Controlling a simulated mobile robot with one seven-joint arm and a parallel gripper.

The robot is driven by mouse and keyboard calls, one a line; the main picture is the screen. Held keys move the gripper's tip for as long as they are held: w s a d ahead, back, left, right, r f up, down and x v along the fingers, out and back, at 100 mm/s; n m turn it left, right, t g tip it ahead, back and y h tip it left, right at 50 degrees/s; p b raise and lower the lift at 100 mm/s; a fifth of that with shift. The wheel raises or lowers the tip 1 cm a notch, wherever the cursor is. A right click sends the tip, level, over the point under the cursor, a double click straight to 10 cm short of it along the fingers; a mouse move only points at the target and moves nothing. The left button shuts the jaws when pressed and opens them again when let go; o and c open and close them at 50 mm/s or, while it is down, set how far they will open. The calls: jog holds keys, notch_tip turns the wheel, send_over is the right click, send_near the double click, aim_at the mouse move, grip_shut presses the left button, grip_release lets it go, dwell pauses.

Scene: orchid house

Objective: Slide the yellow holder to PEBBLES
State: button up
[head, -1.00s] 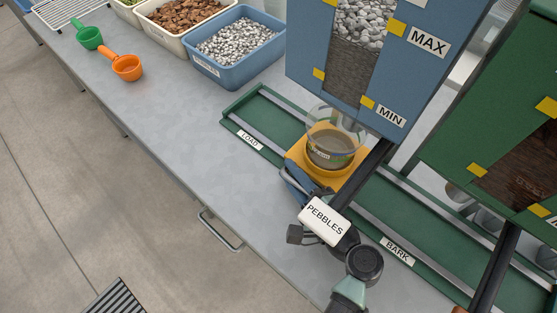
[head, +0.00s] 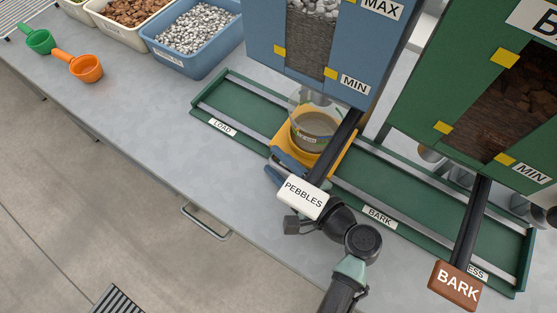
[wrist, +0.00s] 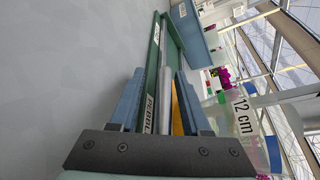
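The yellow holder (head: 298,158) sits on the green track (head: 240,106), below the blue hopper (head: 265,45), right of the LOAD label (head: 222,127) and left of the BARK label (head: 380,216). My gripper (head: 278,169) is at the holder's front edge, partly hidden by the white PEBBLES lever plate (head: 303,198). In the wrist view my gripper's blue fingers (wrist: 158,78) stand apart; a grey bar, the track's partly covered PEBBLES label (wrist: 150,114) and some yellow show between them. I cannot tell whether they touch the holder.
The PEBBLES lever crosses over the holder's right side, close above my wrist. A green hopper (head: 470,75) with a brown BARK lever plate (head: 457,287) stands to the right. Bins of pebbles (head: 192,60) and bark stand at the back left, with green and orange scoops (head: 86,68).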

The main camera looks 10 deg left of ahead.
jog(key=shift+d+r, duration=0.15)
jog(key=shift+d, duration=0.15)
jog(key=v, duration=1.2)
jog(key=shift+s+b, duration=0.3)
jog(key=shift+s, duration=0.05)
